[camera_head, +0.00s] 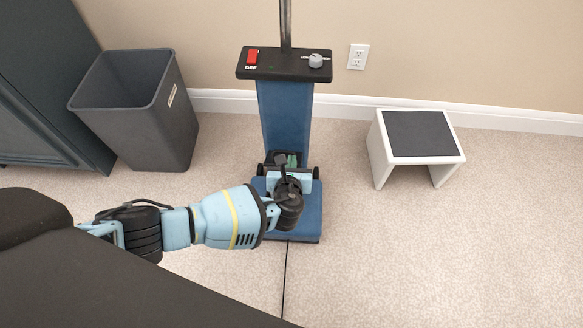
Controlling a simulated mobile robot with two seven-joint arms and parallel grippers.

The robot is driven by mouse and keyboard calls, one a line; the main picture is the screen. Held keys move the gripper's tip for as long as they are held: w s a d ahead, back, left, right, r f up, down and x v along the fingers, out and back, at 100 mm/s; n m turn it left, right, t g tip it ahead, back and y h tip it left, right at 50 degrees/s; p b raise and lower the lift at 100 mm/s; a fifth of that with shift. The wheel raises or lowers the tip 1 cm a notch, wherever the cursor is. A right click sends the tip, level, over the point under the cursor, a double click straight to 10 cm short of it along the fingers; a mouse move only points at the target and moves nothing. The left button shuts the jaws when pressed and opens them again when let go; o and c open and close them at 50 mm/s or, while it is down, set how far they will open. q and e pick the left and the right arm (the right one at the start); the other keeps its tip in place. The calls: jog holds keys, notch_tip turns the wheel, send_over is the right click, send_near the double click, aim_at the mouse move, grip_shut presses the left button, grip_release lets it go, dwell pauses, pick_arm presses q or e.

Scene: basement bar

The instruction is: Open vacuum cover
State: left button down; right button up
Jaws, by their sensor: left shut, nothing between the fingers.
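A blue upright vacuum (285,113) stands near the wall, with a black top panel (285,64) that has a red switch marked OFF and a grey knob. Its blue base (309,222) rests on the carpet. My left arm reaches in from the left, and my left gripper (281,162) is at the front of the vacuum, where the body meets the base. It is shut with nothing held. The wrist hides part of the base and I cannot tell whether the fingers touch the vacuum. I cannot make out the cover's edges. My right gripper is not in view.
A grey bin (150,125) stands left of the vacuum, beside a dark cabinet (40,80). A white step stool (420,140) stands at right. A black cord (284,280) runs forward over the carpet. An outlet (358,57) is on the wall. The carpet at front right is clear.

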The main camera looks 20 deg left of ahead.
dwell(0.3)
pick_arm(q)
jog(key=shift+w+r, duration=0.1)
jog(key=shift+r, duration=0.05)
jog(key=shift+w+r+g+p, duration=0.2)
jog(key=shift+r+g+p, duration=0.1)
jog(key=shift+p, duration=0.3)
jog(key=shift+a, duration=0.1)
jog(key=shift+w, duration=0.1)
